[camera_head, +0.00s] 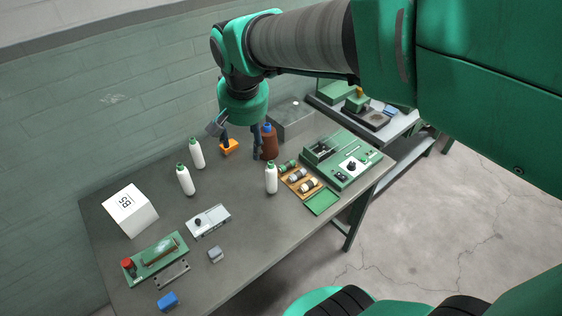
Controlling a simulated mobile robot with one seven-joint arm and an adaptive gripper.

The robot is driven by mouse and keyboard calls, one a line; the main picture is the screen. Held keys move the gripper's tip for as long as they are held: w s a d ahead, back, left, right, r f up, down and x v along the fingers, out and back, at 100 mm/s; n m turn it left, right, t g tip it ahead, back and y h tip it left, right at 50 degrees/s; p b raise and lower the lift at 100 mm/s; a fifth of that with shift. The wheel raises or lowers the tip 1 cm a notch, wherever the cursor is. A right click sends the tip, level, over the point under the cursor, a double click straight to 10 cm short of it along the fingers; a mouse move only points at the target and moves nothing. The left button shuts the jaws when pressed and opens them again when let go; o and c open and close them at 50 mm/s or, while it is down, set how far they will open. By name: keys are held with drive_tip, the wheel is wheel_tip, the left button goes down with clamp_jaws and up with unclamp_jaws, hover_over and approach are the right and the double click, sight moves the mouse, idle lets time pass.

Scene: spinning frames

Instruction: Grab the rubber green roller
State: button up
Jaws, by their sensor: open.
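A small green roller (288,166) lies at the back end of a wooden tray (283,181) on the table, right of the middle. Pale and dark rollers lie in front of it on the same tray. My gripper (241,147) is open and points down above the back of the table, to the left of the tray and apart from the green roller. An orange block (230,147) shows by its left finger. I cannot tell whether they touch. A brown bottle (269,142) with a blue cap stands close to its right finger.
A white bottle (271,178) stands just left of the roller tray; two more stand farther left. A green machine (345,160) stands right of the tray, with a flat green tray (322,202) in front. The table's front middle is mostly clear.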

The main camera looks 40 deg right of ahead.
drive_tip(key=w+d+f+m+g, duration=0.2)
drive_tip(key=w+d+f+m, duration=0.3)
drive_tip(key=w+d+f, duration=0.45)
drive_tip(key=w+d+f+m+g+p, duration=0.1)
drive_tip(key=w+d+f+m, duration=0.4)
drive_tip(key=d+f, duration=0.9)
drive_tip(key=shift+w+d+f+g, duration=0.3)
drive_tip(key=shift+d+g, duration=0.25)
drive_tip(key=shift+g, duration=0.25)
hover_over(288, 164)
drive_tip(key=shift+w+a+f+b, duration=0.1)
drive_tip(key=shift+a+f+b, duration=0.05)
drive_tip(key=shift+f, duration=1.25)
drive_tip(key=shift+w+a+f+b, duration=0.1)
drive_tip(key=shift+f, duration=1.3)
drive_tip(key=shift+w+a+f+b, duration=0.1)
drive_tip(key=shift+a+f+b, duration=0.05)
drive_tip(key=shift+f, duration=1.25)
drive_tip(key=shift+f, duration=0.1)
drive_tip(key=shift+s+d+f+b, duration=0.1)
drive_tip(key=shift+f+b, duration=0.05)
drive_tip(key=shift+f, duration=0.65)
drive_tip(key=shift+s+d+f+b, duration=0.1)
drive_tip(key=shift+s+f+b, duration=0.05)
drive_tip(key=shift+f, duration=0.7)
drive_tip(key=shift+s+d+f+b, duration=0.1)
drive_tip(key=shift+f+b, duration=0.05)
drive_tip(key=shift+f, duration=0.65)
drive_tip(key=c, duration=1.3)
